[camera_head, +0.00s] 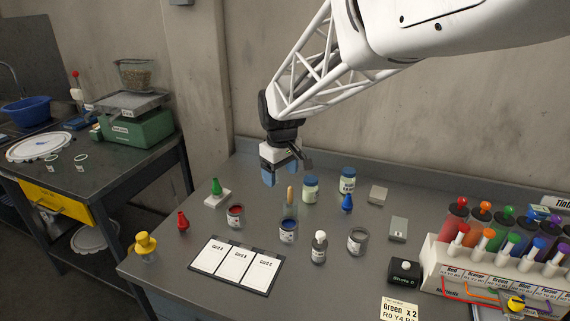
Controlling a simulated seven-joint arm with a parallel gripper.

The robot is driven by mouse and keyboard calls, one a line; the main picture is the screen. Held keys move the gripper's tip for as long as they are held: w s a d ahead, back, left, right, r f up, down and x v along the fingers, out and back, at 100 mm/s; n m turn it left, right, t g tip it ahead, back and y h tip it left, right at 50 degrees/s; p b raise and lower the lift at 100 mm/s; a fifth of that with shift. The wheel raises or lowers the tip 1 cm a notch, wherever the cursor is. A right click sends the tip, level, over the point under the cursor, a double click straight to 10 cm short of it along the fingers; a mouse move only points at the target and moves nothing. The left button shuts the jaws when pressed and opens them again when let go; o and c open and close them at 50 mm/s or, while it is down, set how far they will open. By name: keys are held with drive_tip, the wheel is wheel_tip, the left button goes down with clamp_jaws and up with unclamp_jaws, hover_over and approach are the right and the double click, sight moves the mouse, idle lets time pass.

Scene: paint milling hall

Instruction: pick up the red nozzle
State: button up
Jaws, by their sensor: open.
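The red nozzle (183,221) stands on the left part of the grey table, left of a jar of red paint. It is a small red cone shape and is apart from other things. My gripper (283,175) hangs above the back middle of the table, up and to the right of the red nozzle. Its blue-grey fingers point down, and it is open with nothing seen between the fingers. The red nozzle is in plain view and nothing covers it.
A green nozzle (216,186) on a white block, a red paint jar (235,216) and a yellow nozzle (146,244) stand around the red nozzle. A blue paint jar (288,231), a card tray (268,290) and a blue nozzle (347,203) are farther right. A marker rack (437,262) fills the right.

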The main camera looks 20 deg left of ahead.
drive_tip(key=a+f+n, duration=0.1)
drive_tip(key=a+f, duration=0.1)
drive_tip(key=a, duration=0.3)
drive_tip(key=s+a+f+n, duration=0.1)
drive_tip(key=a+f, duration=0.1)
drive_tip(key=a, duration=0.4)
drive_tip(key=a+f+n, duration=0.1)
drive_tip(key=a+f, duration=0.2)
drive_tip(key=a, duration=0.2)
drive_tip(key=n, duration=0.4)
hover_over(182, 221)
drive_tip(key=a, duration=0.1)
drive_tip(key=shift+g, duration=0.3)
drive_tip(key=f, duration=0.7)
drive_tip(key=shift+w+f, duration=0.3)
drive_tip(key=shift+w, duration=0.05)
drive_tip(key=shift+m, duration=0.3)
drive_tip(key=shift+f, duration=1.35)
drive_tip(key=shift+w+f, duration=0.1)
drive_tip(key=shift+f, duration=2.45)
drive_tip(key=c, duration=1)
